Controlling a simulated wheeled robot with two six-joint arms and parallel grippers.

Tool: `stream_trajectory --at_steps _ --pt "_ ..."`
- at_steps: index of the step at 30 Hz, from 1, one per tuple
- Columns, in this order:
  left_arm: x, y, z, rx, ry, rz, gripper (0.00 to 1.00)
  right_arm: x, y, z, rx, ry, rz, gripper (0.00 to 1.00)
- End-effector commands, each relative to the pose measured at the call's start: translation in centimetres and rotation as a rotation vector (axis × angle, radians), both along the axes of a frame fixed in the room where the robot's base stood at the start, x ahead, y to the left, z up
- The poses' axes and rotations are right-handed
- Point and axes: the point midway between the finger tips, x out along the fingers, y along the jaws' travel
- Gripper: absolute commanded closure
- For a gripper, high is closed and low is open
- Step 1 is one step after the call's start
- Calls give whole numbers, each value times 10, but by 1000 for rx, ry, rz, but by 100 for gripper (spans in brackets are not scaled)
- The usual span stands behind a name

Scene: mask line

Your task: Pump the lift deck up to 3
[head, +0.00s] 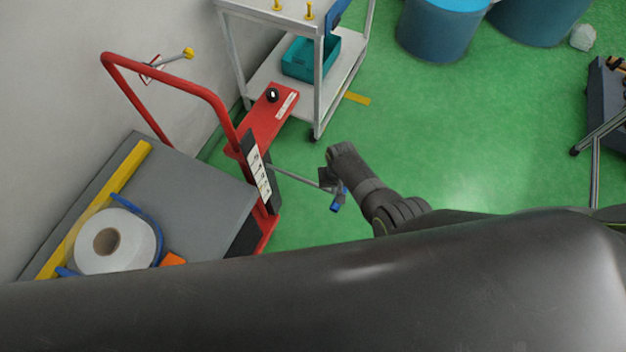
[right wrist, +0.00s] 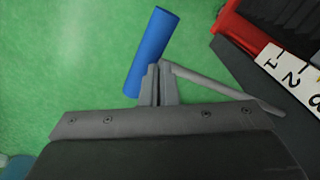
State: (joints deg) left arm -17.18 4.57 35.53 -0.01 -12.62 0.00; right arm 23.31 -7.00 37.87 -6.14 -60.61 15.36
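The lift table has a grey deck (head: 190,185) at the left, with a white roll (head: 92,250) lying on it. A white scale strip (head: 258,172) is on its red frame; the right wrist view shows the strip (right wrist: 292,78) with marks 1 and 2. The deck's level against it is not readable. A thin grey pump lever (head: 292,175) sticks out toward the right and ends in a blue grip (right wrist: 152,45). My right gripper (head: 328,180) is at the lever's end, its fingers (right wrist: 158,85) together over the grip's edge; contact is unclear. My left gripper is out of view.
A red push handle (head: 170,80) rises over the deck. A white cart (head: 270,85) with a teal bin (head: 310,58) stands behind. Blue drums (head: 440,28) are at the back and a dark trolley (head: 605,95) at right.

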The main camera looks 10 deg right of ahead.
Motion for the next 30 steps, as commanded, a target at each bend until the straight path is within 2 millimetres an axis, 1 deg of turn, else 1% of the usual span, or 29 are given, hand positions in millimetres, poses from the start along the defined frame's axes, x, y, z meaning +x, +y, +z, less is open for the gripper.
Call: stream_trajectory --at_steps 1,30 --pt "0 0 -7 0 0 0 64 0 1 -7 1 0 0 100" --pt "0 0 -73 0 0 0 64 2 5 -76 1 2 -1 100"
